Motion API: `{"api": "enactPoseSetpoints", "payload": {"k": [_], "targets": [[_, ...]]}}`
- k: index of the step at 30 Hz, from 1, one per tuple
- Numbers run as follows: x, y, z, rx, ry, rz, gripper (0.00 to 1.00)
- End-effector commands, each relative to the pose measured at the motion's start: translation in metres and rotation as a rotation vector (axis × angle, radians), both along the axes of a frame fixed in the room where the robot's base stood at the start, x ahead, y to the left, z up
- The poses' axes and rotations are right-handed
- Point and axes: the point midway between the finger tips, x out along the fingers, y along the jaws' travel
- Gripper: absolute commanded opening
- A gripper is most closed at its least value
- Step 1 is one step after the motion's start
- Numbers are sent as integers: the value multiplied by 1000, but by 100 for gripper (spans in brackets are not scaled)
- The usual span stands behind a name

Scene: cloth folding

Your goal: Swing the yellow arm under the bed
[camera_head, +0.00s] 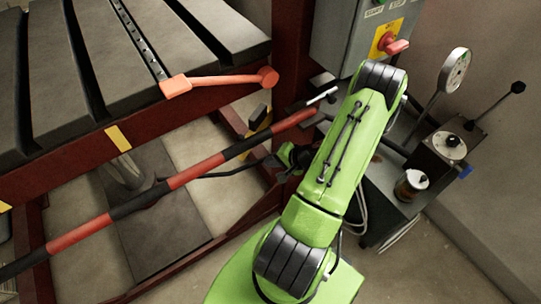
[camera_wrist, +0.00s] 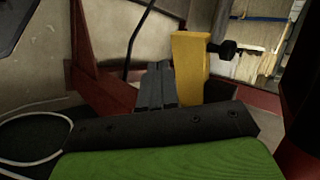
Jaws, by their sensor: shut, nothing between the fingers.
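The yellow arm (camera_wrist: 190,68) stands upright in the wrist view, with a black knob on its right side. In the head view only a small part of the yellow arm (camera_head: 264,123) shows, behind the striped bar and below the bed's edge. The bed (camera_head: 120,60) is a dark slotted top on a red frame at upper left. My gripper (camera_wrist: 155,66) is shut and empty, its grey fingers just left of the yellow arm in the wrist view. Whether they touch it is unclear. In the head view the fingers are mostly hidden around the end of my green arm.
A red-and-black striped bar (camera_head: 190,172) crosses diagonally in front of the bed. An orange lever (camera_head: 220,82) lies along the bed's edge. A control box (camera_head: 370,30) with a red switch, a dial gauge (camera_head: 455,68) and a cabinet stand at right. Floor shows under the bed.

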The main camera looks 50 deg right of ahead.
Motion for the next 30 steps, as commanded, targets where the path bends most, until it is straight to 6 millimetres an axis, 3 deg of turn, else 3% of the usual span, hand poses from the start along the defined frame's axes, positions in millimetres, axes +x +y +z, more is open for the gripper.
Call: {"api": "enactPoseSetpoints", "payload": {"k": [7,13,26,30], "targets": [[40,9,-40,0,-1,4,0],[72,14,-37,-1,-2,3,0],[80,15,-37,0,0,-3,0],[93,21,-37,1,1,-57,0]]}}
